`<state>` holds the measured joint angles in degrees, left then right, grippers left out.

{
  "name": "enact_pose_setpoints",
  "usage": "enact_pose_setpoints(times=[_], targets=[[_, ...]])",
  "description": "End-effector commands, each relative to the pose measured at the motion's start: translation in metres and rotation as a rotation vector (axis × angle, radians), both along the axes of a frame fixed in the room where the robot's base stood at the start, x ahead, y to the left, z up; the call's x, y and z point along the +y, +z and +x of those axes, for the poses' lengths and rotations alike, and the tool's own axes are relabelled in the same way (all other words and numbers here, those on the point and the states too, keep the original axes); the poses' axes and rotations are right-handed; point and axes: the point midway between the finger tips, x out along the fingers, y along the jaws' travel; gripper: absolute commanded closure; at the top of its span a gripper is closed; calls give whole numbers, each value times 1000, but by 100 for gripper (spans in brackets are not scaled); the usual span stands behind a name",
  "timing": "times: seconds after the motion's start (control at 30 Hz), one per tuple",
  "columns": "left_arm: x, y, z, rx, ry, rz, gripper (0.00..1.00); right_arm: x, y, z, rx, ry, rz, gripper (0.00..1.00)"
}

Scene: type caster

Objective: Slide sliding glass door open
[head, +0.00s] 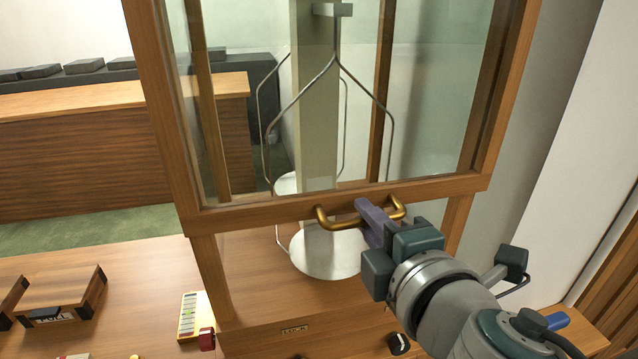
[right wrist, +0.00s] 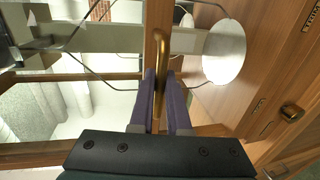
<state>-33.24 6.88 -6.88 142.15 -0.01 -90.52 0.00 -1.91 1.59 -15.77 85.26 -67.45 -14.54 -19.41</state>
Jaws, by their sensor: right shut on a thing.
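The sliding glass door (head: 345,206) is a wood-framed pane on the front of a wooden balance case. Its lower rail stands well above the case floor, leaving a gap under it. A curved brass handle (head: 335,222) is fixed to the lower rail. My right gripper (head: 372,215) is shut on the handle, its purple fingers on either side of the bar. In the right wrist view the brass handle (right wrist: 160,55) runs between the two fingers (right wrist: 162,95). My left gripper is not in view.
Inside the case, a round white pan (head: 325,255) hangs from metal wires by a pale column (head: 315,100). On the table to the left are a wooden box (head: 62,290) and a small yellow-white scale (head: 190,315). A white wall (head: 570,150) is at the right.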

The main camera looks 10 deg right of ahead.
Motion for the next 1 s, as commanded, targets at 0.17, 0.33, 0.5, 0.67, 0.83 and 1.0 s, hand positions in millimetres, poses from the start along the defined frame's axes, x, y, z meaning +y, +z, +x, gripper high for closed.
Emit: enact_pose_setpoints(times=[0.17, 0.33, 0.5, 0.67, 0.83, 1.0], targets=[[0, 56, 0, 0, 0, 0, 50, 1, 61, 1, -7, 3, 1, 100], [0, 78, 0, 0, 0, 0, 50, 1, 85, 1, -7, 4, 1, 100], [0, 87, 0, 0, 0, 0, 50, 1, 95, 1, -7, 4, 1, 100], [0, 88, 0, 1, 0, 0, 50, 1, 97, 1, -7, 4, 1, 100], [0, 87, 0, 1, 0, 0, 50, 1, 96, 1, -7, 4, 1, 100], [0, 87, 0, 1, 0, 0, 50, 1, 96, 1, -6, 4, 1, 79]])
